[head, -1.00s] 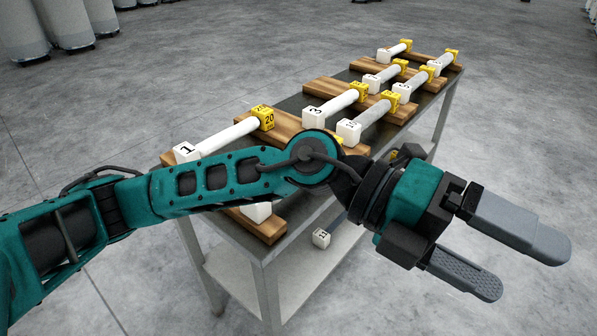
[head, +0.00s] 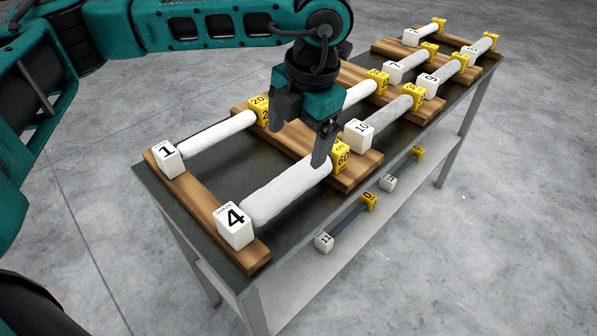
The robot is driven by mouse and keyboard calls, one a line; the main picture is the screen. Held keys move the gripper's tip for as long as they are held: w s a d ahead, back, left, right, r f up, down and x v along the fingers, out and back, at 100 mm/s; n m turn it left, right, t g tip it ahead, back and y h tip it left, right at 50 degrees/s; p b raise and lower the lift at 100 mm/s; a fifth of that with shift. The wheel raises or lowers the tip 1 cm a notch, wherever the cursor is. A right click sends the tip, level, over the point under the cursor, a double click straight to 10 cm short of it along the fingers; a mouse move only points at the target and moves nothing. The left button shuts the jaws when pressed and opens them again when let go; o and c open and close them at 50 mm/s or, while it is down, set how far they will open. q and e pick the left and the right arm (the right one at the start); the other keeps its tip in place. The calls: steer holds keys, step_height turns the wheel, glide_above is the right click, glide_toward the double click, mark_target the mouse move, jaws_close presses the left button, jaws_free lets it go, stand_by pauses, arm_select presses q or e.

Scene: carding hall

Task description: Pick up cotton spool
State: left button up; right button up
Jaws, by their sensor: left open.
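Several white cotton spools lie on wooden boards on the table, each with a white numbered block at one end and a yellow one at the other. The nearest spool (head: 287,192) is thick, with a white block 4 (head: 235,225) and a yellow block 60 (head: 340,157). My left gripper (head: 322,150) points down at this spool, close to its yellow end. A thinner spool (head: 215,133) with block 1 lies behind. My right gripper is not in view.
The dark-topped table (head: 150,185) has a lower shelf (head: 300,285) with two thin dark rods with end blocks. Spools with blocks 10 (head: 358,134), 9 and 7 lie farther right. The grey floor around is clear.

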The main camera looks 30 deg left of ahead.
arm_select(q)
glide_above(287, 182)
steer(key=d, duration=0.1)
step_height(287, 182, down, 6)
steer(key=shift+s+f, duration=0.1)
steer(key=shift+f, duration=0.15)
steer(key=f, duration=0.3)
steer(key=a+f, duration=0.1)
steer(key=f, duration=0.1)
steer(key=shift+f+p, duration=0.25)
steer(key=shift+p, duration=0.15)
steer(key=c, duration=1.2)
steer(key=shift+c, duration=0.2)
steer(key=shift+r, duration=0.15)
